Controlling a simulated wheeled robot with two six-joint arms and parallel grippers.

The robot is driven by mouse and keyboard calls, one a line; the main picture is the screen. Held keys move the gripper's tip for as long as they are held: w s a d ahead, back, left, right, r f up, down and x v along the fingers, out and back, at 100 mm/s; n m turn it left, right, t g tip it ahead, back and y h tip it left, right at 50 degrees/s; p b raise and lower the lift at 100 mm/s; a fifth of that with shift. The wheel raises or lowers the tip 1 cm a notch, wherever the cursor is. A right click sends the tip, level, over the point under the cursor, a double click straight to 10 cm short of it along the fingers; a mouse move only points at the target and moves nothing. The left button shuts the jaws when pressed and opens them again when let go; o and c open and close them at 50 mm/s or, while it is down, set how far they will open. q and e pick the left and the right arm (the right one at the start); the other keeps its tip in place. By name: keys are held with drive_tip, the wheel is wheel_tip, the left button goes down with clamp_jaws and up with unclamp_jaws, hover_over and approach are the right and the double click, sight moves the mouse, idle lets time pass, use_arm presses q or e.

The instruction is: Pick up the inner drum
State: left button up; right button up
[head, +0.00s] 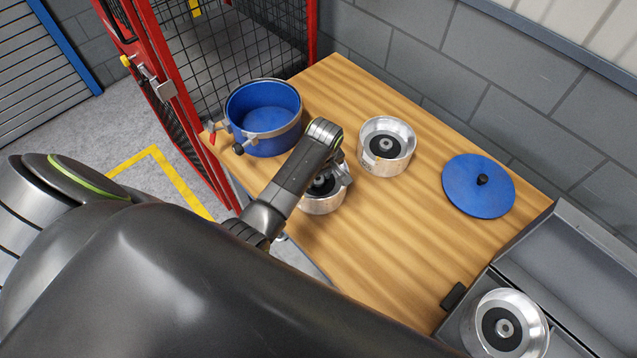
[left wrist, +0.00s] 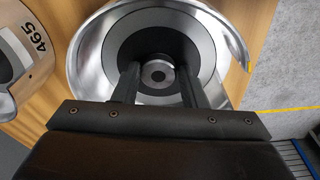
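A silver metal drum (head: 322,203) with a dark inside and a round hub stands on the wooden table, partly hidden by my left arm. My left gripper (head: 328,178) is over this drum. In the left wrist view the drum (left wrist: 90,50) is seen from above, and the two fingers of my gripper (left wrist: 157,76) stand apart on either side of its hub (left wrist: 155,75). I cannot tell whether they touch it. A second silver drum (head: 387,146) stands farther back on the table, and a third (head: 508,325) sits in a grey box. My right gripper is not in view.
A blue open pot (head: 262,118) with clamps stands at the table's far left corner. A blue lid (head: 478,186) with a black knob lies at the right. The grey box (head: 575,262) is at the lower right. A red-framed mesh fence (head: 172,95) stands left of the table.

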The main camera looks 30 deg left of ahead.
use_arm(q)
drive_tip(key=shift+w+a, duration=0.1)
clamp_jaws()
drive_tip(key=shift+w+r, duration=0.15)
drive_tip(key=shift+r, duration=0.05)
drive_tip(key=shift+w+a+f, duration=0.1)
